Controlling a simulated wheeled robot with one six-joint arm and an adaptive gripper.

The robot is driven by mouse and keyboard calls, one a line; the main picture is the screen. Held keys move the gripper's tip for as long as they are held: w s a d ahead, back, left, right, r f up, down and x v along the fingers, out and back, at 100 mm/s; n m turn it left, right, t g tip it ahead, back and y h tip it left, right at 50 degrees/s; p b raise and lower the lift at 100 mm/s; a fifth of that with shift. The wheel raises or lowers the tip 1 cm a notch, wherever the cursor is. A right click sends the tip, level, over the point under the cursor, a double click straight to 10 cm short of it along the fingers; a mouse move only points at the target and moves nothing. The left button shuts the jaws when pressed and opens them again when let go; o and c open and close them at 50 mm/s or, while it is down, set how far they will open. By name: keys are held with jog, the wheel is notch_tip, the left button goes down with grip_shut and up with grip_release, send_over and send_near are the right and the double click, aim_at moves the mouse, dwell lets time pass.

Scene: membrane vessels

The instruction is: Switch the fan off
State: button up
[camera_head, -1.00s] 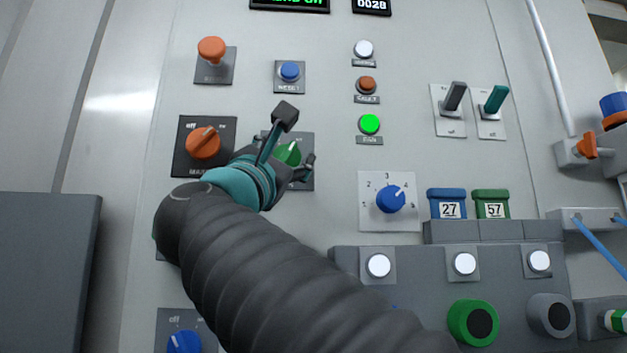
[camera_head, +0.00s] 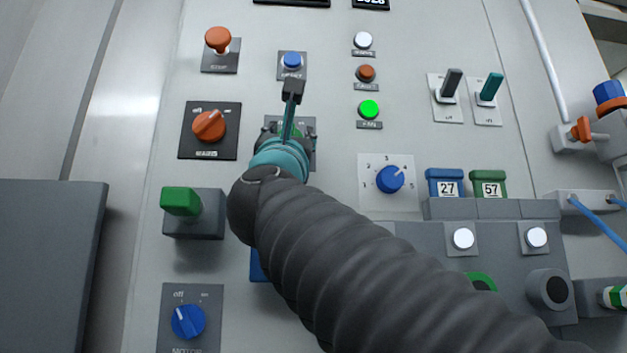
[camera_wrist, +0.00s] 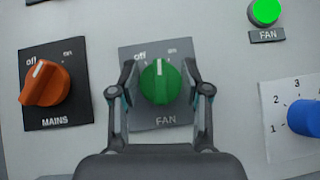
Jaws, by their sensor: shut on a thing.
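The green FAN knob (camera_wrist: 160,84) sits on a grey plate marked "off" at upper left and "on" at upper right in the wrist view. Its white pointer line stands about straight up, between the two marks. My gripper (camera_wrist: 160,88) has one finger on each side of the knob and is shut on it. In the head view my gripper (camera_head: 290,128) and arm cover most of the knob. The round FAN lamp (camera_head: 369,109) glows green; it also shows in the wrist view (camera_wrist: 266,11).
The orange MAINS knob (camera_head: 209,126) is close on the left. A blue button (camera_head: 292,60) sits just above my gripper. A blue numbered dial (camera_head: 390,179) is to the right. A green-topped block (camera_head: 181,202) juts out at lower left.

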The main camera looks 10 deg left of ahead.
jog(key=shift+d+n+g+y+b, duration=0.1)
jog(key=shift+n+g+y+b, duration=0.35)
jog(key=shift+n+g+y, duration=1.4)
jog(key=shift+a+n+g+y+b, duration=0.1)
jog(key=shift+n+g+y+b, duration=0.4)
jog(key=shift+n+y, duration=2.55)
jog(key=shift+d+n+g+y+b, duration=0.1)
jog(key=shift+n+g+y+b, duration=0.25)
jog(key=shift+n+g+y, duration=2)
jog(key=shift+n+t+h, duration=0.55)
jog(key=shift+n+t, duration=0.35)
jog(key=shift+n, duration=0.25)
jog(key=o, duration=1.1)
jog(key=shift+o, duration=0.2)
jog(key=shift+s, duration=0.15)
jog(key=v, duration=1.2)
